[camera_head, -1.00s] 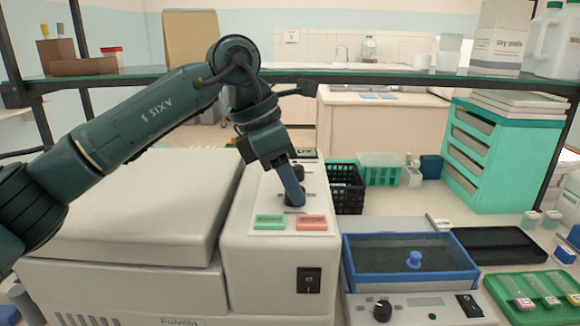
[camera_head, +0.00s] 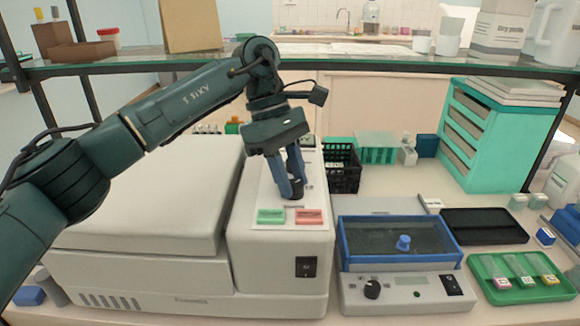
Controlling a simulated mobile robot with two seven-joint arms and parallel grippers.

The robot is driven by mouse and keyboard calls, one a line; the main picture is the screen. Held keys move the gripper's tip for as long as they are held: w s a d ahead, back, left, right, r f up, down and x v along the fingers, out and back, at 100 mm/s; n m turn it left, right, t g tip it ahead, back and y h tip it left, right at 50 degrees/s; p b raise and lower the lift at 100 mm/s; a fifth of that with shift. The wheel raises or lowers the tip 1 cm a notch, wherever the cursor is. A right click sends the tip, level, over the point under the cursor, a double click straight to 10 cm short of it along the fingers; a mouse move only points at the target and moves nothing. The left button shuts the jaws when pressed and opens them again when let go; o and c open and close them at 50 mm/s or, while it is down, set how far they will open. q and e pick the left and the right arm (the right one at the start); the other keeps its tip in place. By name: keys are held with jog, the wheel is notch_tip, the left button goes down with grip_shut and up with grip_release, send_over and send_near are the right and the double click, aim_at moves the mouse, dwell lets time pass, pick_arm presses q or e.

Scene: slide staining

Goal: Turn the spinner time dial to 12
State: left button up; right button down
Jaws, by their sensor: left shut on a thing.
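The spinner (camera_head: 140,195) is a large off-white machine at the left with a control panel on its right side. Its dark time dial (camera_head: 296,188) sits on the panel above a green button (camera_head: 271,216) and a red button (camera_head: 309,216). My left gripper (camera_head: 292,192) points down at the panel, its blue fingers shut around the dial. The fingers partly cover the dial, and its pointer and numbers are too small to read. Another dark knob behind is mostly hidden by the gripper. My right gripper is not in view.
A glass shelf (camera_head: 400,66) runs across above the bench. A black basket (camera_head: 345,178) is behind.

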pick_arm(q)
jog(key=shift+m, duration=0.4)
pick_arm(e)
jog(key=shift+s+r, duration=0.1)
pick_arm(q)
jog(key=o, duration=1)
jog(key=shift+c, duration=0.2)
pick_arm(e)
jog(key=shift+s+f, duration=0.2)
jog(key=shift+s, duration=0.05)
